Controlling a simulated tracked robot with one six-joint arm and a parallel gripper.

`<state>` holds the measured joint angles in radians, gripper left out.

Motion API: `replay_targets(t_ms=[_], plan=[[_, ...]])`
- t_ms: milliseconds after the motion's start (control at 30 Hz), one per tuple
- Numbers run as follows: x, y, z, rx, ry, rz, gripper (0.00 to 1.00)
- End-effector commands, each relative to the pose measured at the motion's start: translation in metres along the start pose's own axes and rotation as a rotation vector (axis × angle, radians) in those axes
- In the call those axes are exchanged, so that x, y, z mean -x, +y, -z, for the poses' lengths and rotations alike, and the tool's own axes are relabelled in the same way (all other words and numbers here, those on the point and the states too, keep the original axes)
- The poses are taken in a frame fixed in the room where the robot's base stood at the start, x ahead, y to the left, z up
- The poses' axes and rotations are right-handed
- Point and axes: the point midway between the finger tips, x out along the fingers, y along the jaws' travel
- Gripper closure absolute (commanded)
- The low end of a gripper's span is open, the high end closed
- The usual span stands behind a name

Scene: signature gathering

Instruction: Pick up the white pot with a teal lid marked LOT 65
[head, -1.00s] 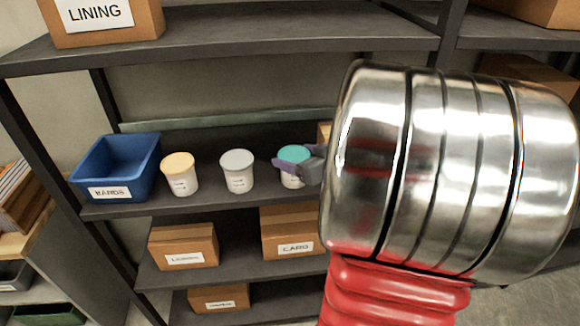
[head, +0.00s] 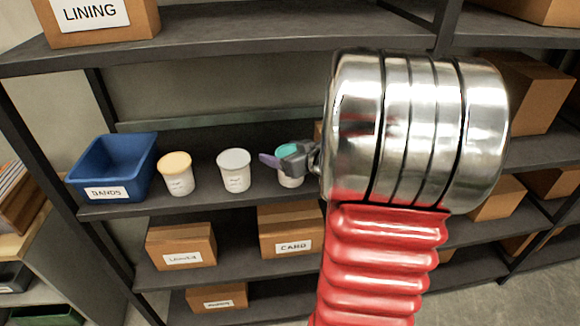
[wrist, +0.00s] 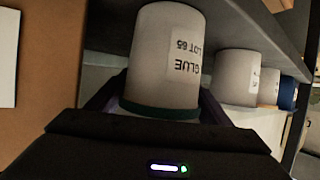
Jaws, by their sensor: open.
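The white pot with a teal lid (head: 290,182) stands on the middle shelf, the rightmost of three pots, partly covered by my gripper in the head view. In the wrist view the pot (wrist: 165,50) appears upside down, with a label reading GLUE LOT 65 and its dark teal lid nearest the camera. My gripper (head: 277,158) is open at the lid. In the wrist view one purple finger of my gripper (wrist: 158,108) shows on each side of the lid. I cannot tell whether either finger touches it.
A grey-lidded pot (head: 235,172), a yellow-lidded pot (head: 176,175) and a blue bin (head: 112,168) marked BANDS stand to the left on the same shelf. A cardboard box (wrist: 38,65) is close beside the pot in the wrist view. The upper shelf (head: 250,42) is above.

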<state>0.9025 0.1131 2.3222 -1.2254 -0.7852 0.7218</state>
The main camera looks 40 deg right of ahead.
Motion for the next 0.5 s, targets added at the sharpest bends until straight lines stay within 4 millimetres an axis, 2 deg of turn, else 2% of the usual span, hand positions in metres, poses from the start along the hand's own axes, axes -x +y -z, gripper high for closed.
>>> replay_targets(t_ms=[233, 500], plan=[[0.0002, 0.0001, -0.0001, 0.0, 0.0, 0.0, 0.27], [0.0003, 0.0001, -0.0001, 0.0, 0.0, 0.0, 0.46]])
